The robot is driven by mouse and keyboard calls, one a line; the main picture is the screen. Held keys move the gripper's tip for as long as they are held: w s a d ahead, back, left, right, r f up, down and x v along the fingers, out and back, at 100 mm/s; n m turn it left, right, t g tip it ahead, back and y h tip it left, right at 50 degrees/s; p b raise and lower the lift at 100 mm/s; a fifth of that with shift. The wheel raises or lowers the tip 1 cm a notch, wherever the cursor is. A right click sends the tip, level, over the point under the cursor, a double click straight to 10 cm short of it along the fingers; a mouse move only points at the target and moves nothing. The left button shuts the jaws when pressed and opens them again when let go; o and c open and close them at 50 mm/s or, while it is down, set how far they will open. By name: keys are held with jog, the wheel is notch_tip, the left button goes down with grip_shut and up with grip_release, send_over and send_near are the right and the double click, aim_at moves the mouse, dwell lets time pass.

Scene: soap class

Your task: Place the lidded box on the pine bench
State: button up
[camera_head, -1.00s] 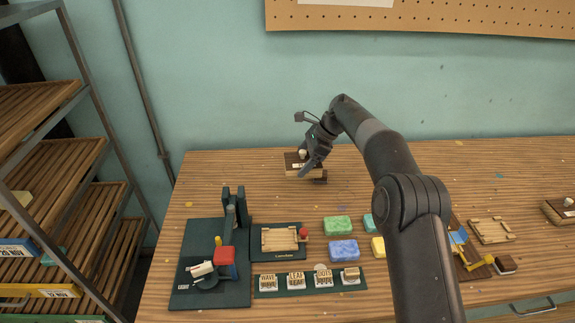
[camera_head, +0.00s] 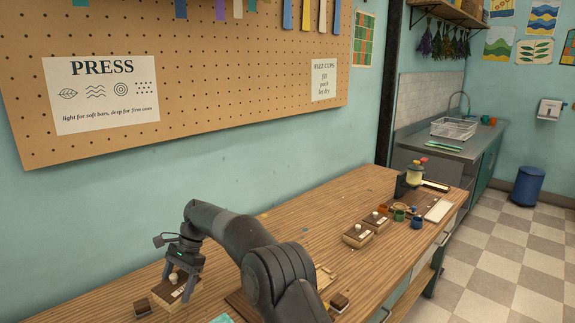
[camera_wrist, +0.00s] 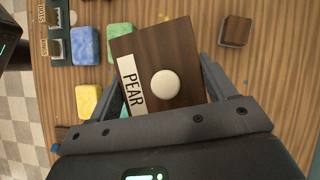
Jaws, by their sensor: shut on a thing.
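The lidded box (camera_head: 165,299) has a dark brown lid, a pale round knob and a white label, and is at the lower left of the head view. In the wrist view the label of the lidded box (camera_wrist: 187,65) reads PEAR. My gripper (camera_head: 180,280) is shut on the box, with one finger on each side, as the wrist view also shows. The box is over the striped wooden bench (camera_head: 290,225); I cannot tell whether its underside touches the top. Its lower part is hidden in the wrist view.
A small dark brown block (camera_head: 142,307) lies left of the box. Two other lidded boxes (camera_head: 357,237) stand further right, near coloured cups (camera_head: 417,222) and a press (camera_head: 411,177). Blue, green and yellow soaps (camera_wrist: 85,46) lie beside the box. Bench between is mostly clear.

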jog(key=d+n, duration=0.1)
jog(key=d, duration=0.6)
jog(key=w+d+n+h, duration=0.1)
jog(key=d, duration=0.7)
jog(key=w+d+n+h, duration=0.1)
jog(key=d, duration=0.6)
jog(key=shift+d+f+n+g, duration=0.1)
jog(key=shift+d+n+g, duration=0.2)
jog(key=shift+d+g, duration=0.1)
jog(key=d, duration=0.7)
jog(key=d+f, duration=0.1)
jog(key=d, duration=1.5)
jog(key=shift+s+f, duration=0.2)
jog(key=shift+s, duration=0.2)
